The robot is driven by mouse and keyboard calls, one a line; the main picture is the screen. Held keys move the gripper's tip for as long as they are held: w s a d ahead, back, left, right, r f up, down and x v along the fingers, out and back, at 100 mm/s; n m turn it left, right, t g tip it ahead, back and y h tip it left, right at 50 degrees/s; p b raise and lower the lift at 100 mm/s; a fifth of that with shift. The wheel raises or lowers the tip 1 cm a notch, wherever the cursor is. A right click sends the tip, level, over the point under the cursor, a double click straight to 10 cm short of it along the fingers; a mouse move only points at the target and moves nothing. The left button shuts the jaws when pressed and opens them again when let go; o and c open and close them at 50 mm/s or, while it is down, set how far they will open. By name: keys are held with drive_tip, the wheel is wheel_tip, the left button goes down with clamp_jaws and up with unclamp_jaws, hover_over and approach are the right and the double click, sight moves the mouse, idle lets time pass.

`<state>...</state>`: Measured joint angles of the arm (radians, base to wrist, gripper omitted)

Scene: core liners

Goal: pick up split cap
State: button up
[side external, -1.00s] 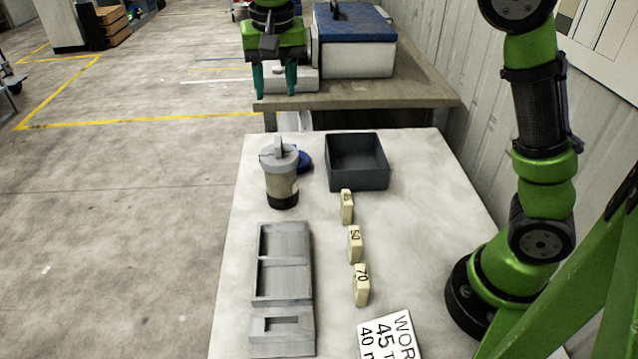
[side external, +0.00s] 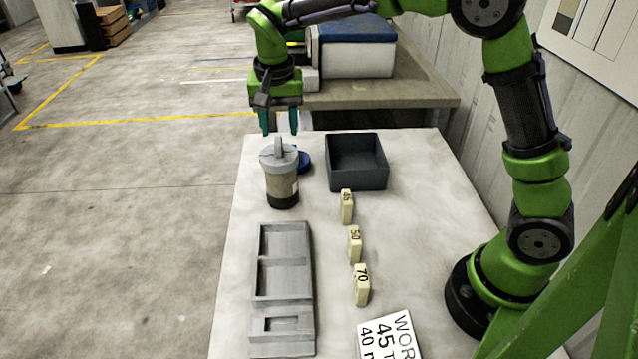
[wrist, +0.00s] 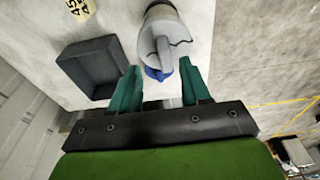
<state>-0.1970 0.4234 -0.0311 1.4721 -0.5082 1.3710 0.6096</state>
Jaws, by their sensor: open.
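The split cap (side external: 279,153) is a light grey lid with an upright fin-like handle. It sits on top of a cylindrical canister (side external: 282,187) with a tan body and dark base, near the table's far left. My gripper (side external: 281,133) is open above the cap, with its two teal fingers pointing down, one on each side of the handle as seen in the side view. In the wrist view the cap (wrist: 165,40) with a dark split line lies ahead of and between the open fingers (wrist: 160,82). No grip on the handle shows.
A dark grey open bin (side external: 357,165) stands right of the canister. A blue round thing (side external: 304,161) is partly hidden behind it. Several cream numbered blocks (side external: 354,244), a grey slotted tray (side external: 283,280) and a printed card (side external: 388,338) lie nearer.

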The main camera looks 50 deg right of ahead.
sight(278, 141)
drive_tip(key=f, duration=0.2)
drive_tip(key=w+f, duration=0.1)
drive_tip(key=f, duration=0.2)
drive_tip(key=shift+w+d, duration=0.1)
drive_tip(key=shift+d, duration=0.05)
clamp_jaws()
